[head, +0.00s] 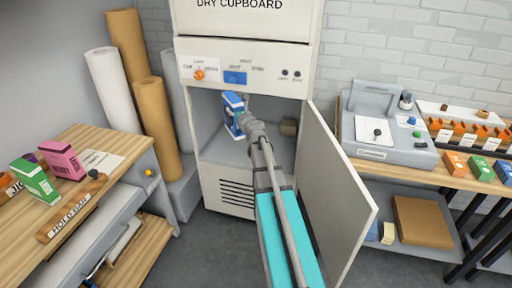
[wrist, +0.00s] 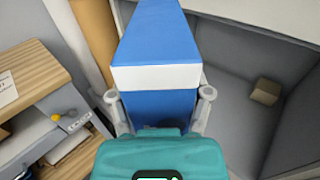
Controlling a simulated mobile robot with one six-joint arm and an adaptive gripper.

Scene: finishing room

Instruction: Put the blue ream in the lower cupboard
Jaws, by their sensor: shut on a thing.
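The blue ream (head: 232,113), a blue block with a white band, is at the open front of the lower cupboard (head: 215,150), toward its left side. My gripper (head: 242,118) is shut on the ream, and my arm reaches to it from the front. In the wrist view the ream (wrist: 155,60) stands between the two fingers of my gripper (wrist: 160,100). The lower cupboard's grey interior (wrist: 235,90) shows to its right. The cupboard door (head: 335,190) is swung open to the right. Whether the ream touches the cupboard floor I cannot tell.
A small brown block (head: 289,127) lies inside the cupboard at the right. A wooden bench (head: 75,215) with pink and green reams stands at the left. Paper rolls (head: 157,110) lean beside the cupboard. A table with a grey machine (head: 390,135) stands at the right.

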